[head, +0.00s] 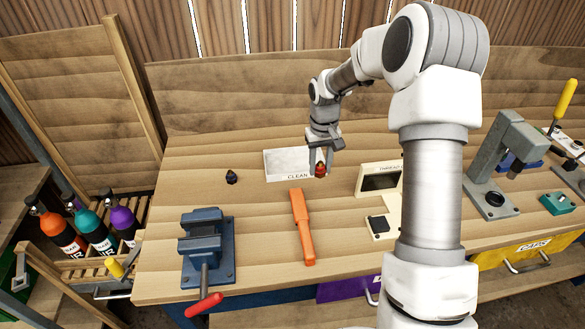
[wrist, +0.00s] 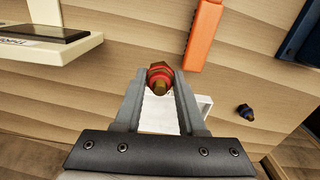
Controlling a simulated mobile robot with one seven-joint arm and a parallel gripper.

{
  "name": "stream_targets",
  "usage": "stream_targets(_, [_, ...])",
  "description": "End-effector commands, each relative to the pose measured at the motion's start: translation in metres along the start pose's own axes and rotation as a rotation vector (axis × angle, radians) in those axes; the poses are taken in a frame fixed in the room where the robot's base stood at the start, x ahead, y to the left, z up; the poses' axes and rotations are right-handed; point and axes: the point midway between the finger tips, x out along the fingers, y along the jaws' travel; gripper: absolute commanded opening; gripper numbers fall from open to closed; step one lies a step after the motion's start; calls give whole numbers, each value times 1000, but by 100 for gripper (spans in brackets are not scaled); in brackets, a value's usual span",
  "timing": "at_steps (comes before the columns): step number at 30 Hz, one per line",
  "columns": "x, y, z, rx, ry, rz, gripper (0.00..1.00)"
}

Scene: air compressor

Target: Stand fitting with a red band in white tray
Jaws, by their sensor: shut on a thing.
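My gripper (head: 319,168) is shut on the fitting with a red band (head: 320,170), at the right end of the white tray in the head view. The fitting also shows in the wrist view (wrist: 159,78), brass-tipped with a red ring, between the two fingertips of my gripper (wrist: 158,82). The white tray (head: 288,160), marked CLEAN, lies flat on the bench. In the wrist view the tray (wrist: 204,104) is partly hidden behind my fingers. I cannot tell whether the fitting touches the tray.
A dark fitting with a blue band (wrist: 246,112) stands left of the tray; it also shows in the head view (head: 231,177). An orange tool (head: 302,226) lies in front of the tray. A blue vise (head: 207,245) is at front left, a cream gauge stand (head: 380,183) at right.

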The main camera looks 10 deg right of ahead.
Motion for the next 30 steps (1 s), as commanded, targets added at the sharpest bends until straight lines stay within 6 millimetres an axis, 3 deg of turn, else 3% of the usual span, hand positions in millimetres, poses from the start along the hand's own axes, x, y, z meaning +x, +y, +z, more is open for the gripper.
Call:
stream_targets(6, [2, 27, -49, -36, 2, 0, 0])
stream_targets(15, [-1, 65, -96, -91, -1, -1, 0])
stream_targets(21, [-4, 89, -116, -129, -3, -4, 0])
stream_targets(30, [-8, 109, -127, -170, -4, -7, 0])
